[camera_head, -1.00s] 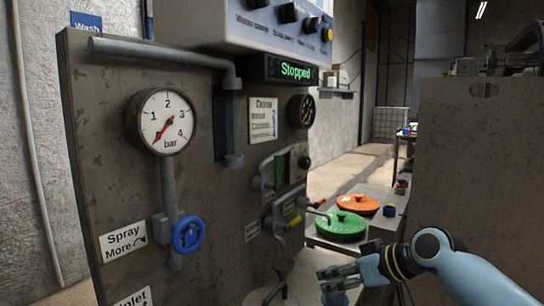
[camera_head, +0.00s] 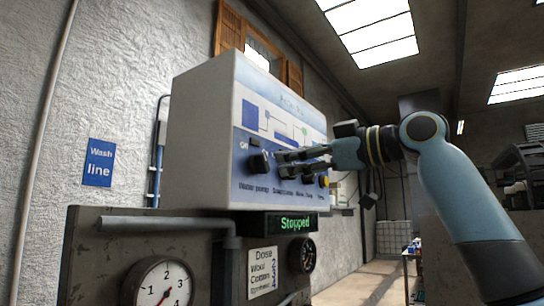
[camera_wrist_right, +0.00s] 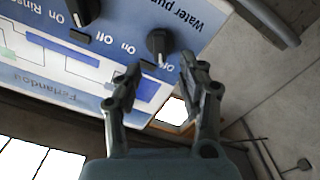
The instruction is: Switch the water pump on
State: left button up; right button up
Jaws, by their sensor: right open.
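The control box (camera_head: 200,125) has a row of black knobs on its blue and white front. The water pump knob (camera_head: 258,162) is the leftmost, above the label "Water pump". It also shows in the right wrist view (camera_wrist_right: 158,42), its pointer towards the "Off" label. My right gripper (camera_head: 281,163) is open and empty, close to the panel just right of this knob in the head view. In the right wrist view its two fingers (camera_wrist_right: 161,65) point towards the knob, one on each side of its line; I cannot tell whether they touch it. My left gripper is not in view.
A pressure gauge (camera_head: 160,287) and pipe (camera_head: 160,224) are lower left.

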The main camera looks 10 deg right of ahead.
aim_at(266, 162)
jog(key=p+x, duration=0.1)
jog(key=x, duration=0.4)
jog(key=shift+w+a, duration=0.2)
jog(key=shift+w, duration=0.05)
grip_shut()
